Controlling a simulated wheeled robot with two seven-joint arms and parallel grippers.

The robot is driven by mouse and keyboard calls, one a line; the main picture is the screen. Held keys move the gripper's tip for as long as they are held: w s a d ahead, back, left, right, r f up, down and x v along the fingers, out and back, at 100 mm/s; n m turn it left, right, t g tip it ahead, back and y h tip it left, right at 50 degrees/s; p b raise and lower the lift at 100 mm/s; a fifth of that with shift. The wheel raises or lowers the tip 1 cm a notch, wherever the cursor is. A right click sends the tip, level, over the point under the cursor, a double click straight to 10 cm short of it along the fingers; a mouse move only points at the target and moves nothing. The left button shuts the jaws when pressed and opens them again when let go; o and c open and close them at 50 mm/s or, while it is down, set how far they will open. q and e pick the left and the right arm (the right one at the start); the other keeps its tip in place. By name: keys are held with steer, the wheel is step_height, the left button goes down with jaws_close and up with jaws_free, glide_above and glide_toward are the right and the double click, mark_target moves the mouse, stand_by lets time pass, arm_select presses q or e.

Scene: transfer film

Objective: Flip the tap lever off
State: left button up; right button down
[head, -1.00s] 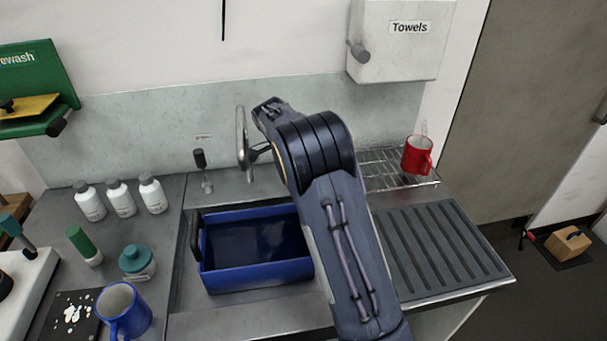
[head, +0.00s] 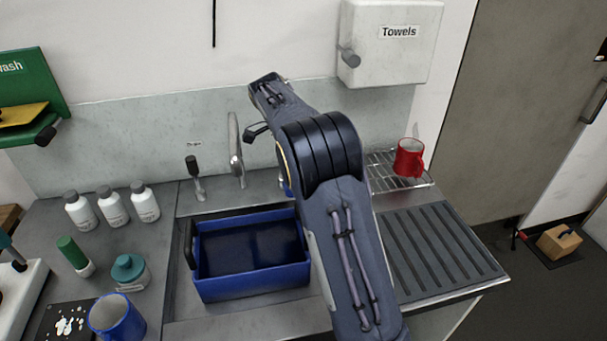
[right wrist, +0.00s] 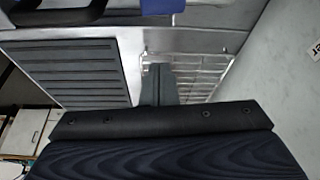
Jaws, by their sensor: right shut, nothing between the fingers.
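The silver tap spout (head: 236,150) stands upright behind the sink in the head view. A lever with a black grip (head: 193,166) on a metal stem stands to its left, close to upright, below a small unreadable label. My right arm crosses the middle of the head view and hides most of the right gripper. The dark tip of the right gripper (head: 256,132) shows just right of the spout, apart from the lever. In the right wrist view the gripper fingers (right wrist: 158,84) are shut and empty, above the wire rack. My left gripper is not in view.
A blue tub (head: 250,286) sits in the sink. Several white bottles (head: 112,207) stand left of it. A red mug (head: 408,158) stands on the wire rack (head: 385,180), right of my arm. A towel dispenser (head: 390,65) hangs on the back wall.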

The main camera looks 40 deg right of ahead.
steer(key=v, duration=0.3)
steer(key=shift+r, duration=0.25)
steer(key=s+a+n+t+y, duration=0.25)
steer(key=s+n, duration=0.25)
steer(key=s, duration=0.3)
steer(key=s+a+n+t+y, duration=0.1)
steer(key=s+a+n+y, duration=0.25)
steer(key=s, duration=0.45)
steer(key=s+a+f+n+t, duration=0.1)
steer(key=s+a+f+n, duration=0.1)
steer(key=s+a+n, duration=0.3)
steer(key=s+a+f+n+t+y, duration=0.1)
steer(key=s+a+f+n+t, duration=0.1)
steer(key=s+a+n, duration=0.4)
steer(key=s, duration=0.5)
steer(key=shift+a+f+y, duration=0.2)
steer(key=shift+a+y, duration=0.1)
steer(key=shift+a, duration=0.05)
